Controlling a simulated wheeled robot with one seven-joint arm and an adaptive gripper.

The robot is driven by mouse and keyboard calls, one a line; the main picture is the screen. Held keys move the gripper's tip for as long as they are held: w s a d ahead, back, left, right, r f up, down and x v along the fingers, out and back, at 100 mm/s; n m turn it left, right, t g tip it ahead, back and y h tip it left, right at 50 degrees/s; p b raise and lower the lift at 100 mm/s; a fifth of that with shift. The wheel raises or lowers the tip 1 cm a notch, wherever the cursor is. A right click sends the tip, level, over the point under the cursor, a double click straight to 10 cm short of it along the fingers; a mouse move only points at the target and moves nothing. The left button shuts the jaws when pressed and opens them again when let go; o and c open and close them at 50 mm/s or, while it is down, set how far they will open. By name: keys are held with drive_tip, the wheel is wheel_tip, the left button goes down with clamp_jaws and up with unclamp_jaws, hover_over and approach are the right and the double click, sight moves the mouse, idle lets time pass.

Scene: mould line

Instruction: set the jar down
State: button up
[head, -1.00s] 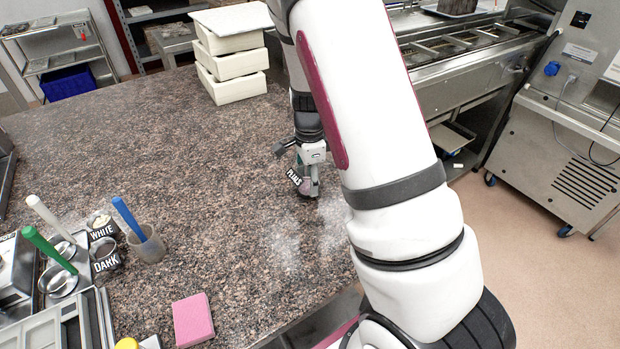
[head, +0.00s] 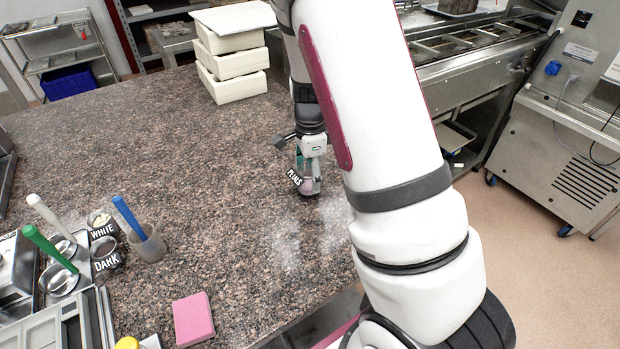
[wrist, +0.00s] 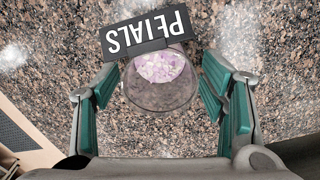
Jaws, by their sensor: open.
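The jar (wrist: 160,92) is clear, with pale purple petals inside and a black label reading PETALS. In the wrist view it sits upright-looking on the speckled stone counter, between the two green-padded fingers of my gripper (wrist: 160,110). The fingers are open, with a gap on each side of the jar. In the head view the jar (head: 309,186) stands on the counter (head: 220,160) right under my gripper (head: 310,165). Its far side is partly hidden by the gripper.
White stacked boxes (head: 232,75) stand at the back of the counter. Cups labelled WHITE and DARK (head: 107,262), a clear cup (head: 148,245) and a pink sponge (head: 193,319) are at the left front. White dusty patches lie near the jar. The counter's middle is clear.

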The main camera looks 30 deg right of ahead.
wheel_tip(320, 180, up, 10)
drive_tip(key=s+a+r+n+t+y, duration=0.1)
drive_tip(key=s+a+r+n+t, duration=0.1)
drive_tip(key=s+a+r+n, duration=0.9)
drive_tip(key=s+a+r+n+t, duration=0.1)
drive_tip(key=s+r+n, duration=0.1)
drive_tip(key=s+n, duration=0.3)
drive_tip(key=s+a+r+n+t+h, duration=0.1)
drive_tip(key=s+r+n+t, duration=0.1)
drive_tip(key=s+n, duration=0.3)
drive_tip(key=shift+s+a+r, duration=0.15)
drive_tip(key=shift+a+r, duration=0.25)
drive_tip(key=shift+r, duration=0.2)
